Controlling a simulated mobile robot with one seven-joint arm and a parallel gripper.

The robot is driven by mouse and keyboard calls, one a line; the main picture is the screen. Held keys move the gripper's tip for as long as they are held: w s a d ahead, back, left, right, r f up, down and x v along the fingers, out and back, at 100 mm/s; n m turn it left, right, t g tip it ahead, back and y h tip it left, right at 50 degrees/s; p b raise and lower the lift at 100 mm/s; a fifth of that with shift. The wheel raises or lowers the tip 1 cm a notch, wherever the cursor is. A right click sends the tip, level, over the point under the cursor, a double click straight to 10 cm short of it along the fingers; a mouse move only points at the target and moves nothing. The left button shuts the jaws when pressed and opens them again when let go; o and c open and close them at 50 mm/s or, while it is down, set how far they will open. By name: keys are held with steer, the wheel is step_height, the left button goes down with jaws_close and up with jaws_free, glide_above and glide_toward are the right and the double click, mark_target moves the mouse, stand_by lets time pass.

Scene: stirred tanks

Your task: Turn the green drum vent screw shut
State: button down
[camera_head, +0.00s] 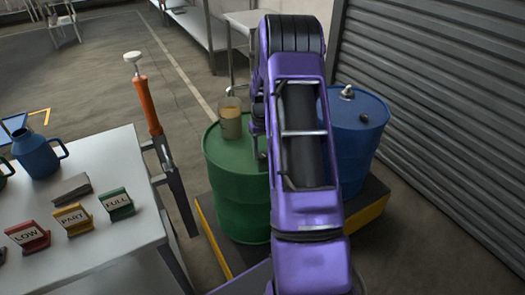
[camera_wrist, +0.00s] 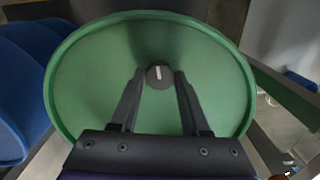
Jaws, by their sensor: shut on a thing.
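The green drum (camera_head: 232,180) stands in the middle of the head view, partly hidden by my purple arm. Its lid (camera_wrist: 95,75) fills most of the wrist view. The vent screw (camera_wrist: 158,77) is a small dark round knob with a white line on top, standing on the lid. The white line runs nearly up and down in the wrist view. My gripper (camera_wrist: 160,73) points at the lid, with one dark finger on each side of the screw, shut on it. In the head view the screw is hidden behind my arm.
A clear jar with amber contents (camera_head: 230,122) stands on the green lid. A blue drum (camera_head: 358,135) stands at the right before a grey shutter (camera_head: 450,110). An orange-handled pump (camera_head: 148,105) stands beside the white table (camera_head: 110,165), which holds LOW, PART and FULL signs and a blue jug (camera_head: 36,152).

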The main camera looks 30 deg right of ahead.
mark_target(262, 154)
steer(key=shift+m, duration=0.8)
steer(key=shift+c, duration=1.9)
jaws_free()
step_height(262, 154, up, 18)
steer(key=p, duration=0.2)
steer(key=shift+f, duration=0.25)
